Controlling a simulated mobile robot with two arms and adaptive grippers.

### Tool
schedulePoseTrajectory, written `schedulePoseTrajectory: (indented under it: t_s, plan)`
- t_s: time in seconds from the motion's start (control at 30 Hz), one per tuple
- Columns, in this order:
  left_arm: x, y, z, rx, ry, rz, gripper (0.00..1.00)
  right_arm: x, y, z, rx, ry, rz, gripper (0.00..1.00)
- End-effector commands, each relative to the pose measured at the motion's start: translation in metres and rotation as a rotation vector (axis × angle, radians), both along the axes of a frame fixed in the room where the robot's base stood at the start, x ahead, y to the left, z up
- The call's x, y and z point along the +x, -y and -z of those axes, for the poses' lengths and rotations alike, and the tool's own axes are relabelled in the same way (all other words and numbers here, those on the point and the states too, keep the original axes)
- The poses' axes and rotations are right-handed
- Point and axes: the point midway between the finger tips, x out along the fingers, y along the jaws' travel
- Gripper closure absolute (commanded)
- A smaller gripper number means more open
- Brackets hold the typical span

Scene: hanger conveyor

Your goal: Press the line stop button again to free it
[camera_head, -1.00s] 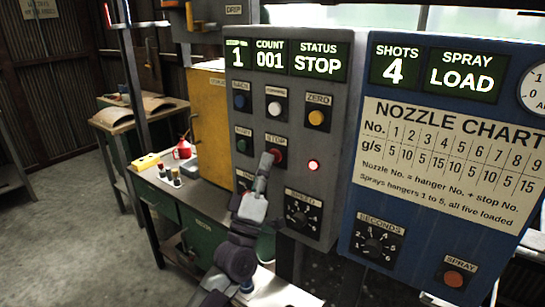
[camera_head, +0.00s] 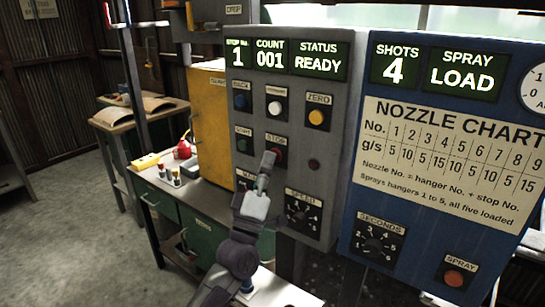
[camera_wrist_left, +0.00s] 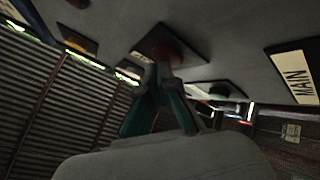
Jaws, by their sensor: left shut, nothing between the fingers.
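The red STOP button (camera_head: 279,154) sits on the grey control panel (camera_head: 332,120), partly hidden behind my left gripper (camera_head: 268,158). The gripper is shut and empty, its tips at the button's left side in the head view. The left wrist view shows the dark red button (camera_wrist_left: 173,49) just beyond the closed fingertips (camera_wrist_left: 158,70); I cannot tell whether they touch it. The status display (camera_head: 319,61) reads READY. The round indicator lamp (camera_head: 314,165) right of the button is dark. My right gripper is not in view.
Other buttons surround STOP: white (camera_head: 275,108), yellow (camera_head: 316,117), blue (camera_head: 240,101) and green (camera_head: 242,145). A speed dial (camera_head: 301,213) is below. The blue spray panel (camera_head: 360,200) stands right. A bench with a red can (camera_head: 183,148) is left.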

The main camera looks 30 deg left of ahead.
Motion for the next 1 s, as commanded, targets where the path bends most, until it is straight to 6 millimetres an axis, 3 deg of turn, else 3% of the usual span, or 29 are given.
schedulePoseTrajectory:
  t_s: [0.37,1.0]
  plan:
    - [0.002,0.000,0.000,0.000,-0.001,0.000,1.00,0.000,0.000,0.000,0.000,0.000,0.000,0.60]
    - [-0.015,-0.001,0.001,0.000,-0.002,0.000,1.00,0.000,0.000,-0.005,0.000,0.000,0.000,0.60]
